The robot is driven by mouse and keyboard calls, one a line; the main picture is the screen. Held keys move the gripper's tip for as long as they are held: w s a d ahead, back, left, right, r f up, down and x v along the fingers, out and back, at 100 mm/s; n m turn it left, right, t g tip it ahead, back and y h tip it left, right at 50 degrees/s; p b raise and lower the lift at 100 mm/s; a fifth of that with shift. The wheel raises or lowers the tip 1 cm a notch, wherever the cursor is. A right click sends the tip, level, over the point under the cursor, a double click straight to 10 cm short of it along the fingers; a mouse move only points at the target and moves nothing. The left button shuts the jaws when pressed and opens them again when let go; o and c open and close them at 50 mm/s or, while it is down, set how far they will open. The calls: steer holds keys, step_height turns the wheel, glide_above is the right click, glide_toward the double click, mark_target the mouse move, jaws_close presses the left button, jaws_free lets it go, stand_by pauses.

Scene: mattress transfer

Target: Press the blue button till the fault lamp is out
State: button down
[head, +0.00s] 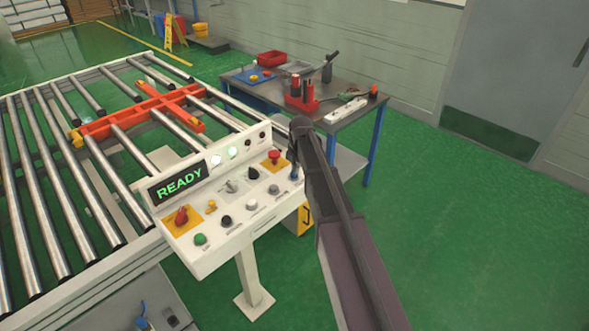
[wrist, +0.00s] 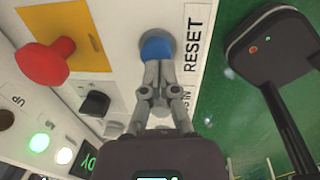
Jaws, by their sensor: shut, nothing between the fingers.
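The blue button (wrist: 156,47) is beside a RESET label (wrist: 194,45) on the console (head: 205,245). My gripper (wrist: 158,66) is shut and empty, its fingertips at the near edge of the blue button. They look to be touching it; I cannot tell how far it is pressed.
The display (head: 178,184) reads READY. A red mushroom button (wrist: 44,62) on a yellow plate and a black knob (wrist: 95,104) are close to my gripper. A roller conveyor (head: 60,180) lies left; a workbench (head: 345,125) with tools stands behind. Green floor is free at right.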

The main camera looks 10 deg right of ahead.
mark_target(299, 183)
step_height(299, 183, up, 11)
steer(key=s+p, duration=0.1)
steer(key=p, duration=0.9)
steer(key=shift+s+d+r+p, duration=0.15)
steer(key=shift+d+p, duration=0.2)
steer(key=shift+d, duration=0.1)
steer(key=s+f+m+b, duration=0.3)
steer(key=s+m, duration=0.9)
steer(key=s, duration=0.1)
steer(key=s+a+f+m+g+b, duration=0.1)
steer(key=s+f+m+b, duration=0.2)
steer(key=s+m, duration=0.9)
steer(key=shift+s+m+h, duration=0.4)
steer(key=shift+s, duration=0.15)
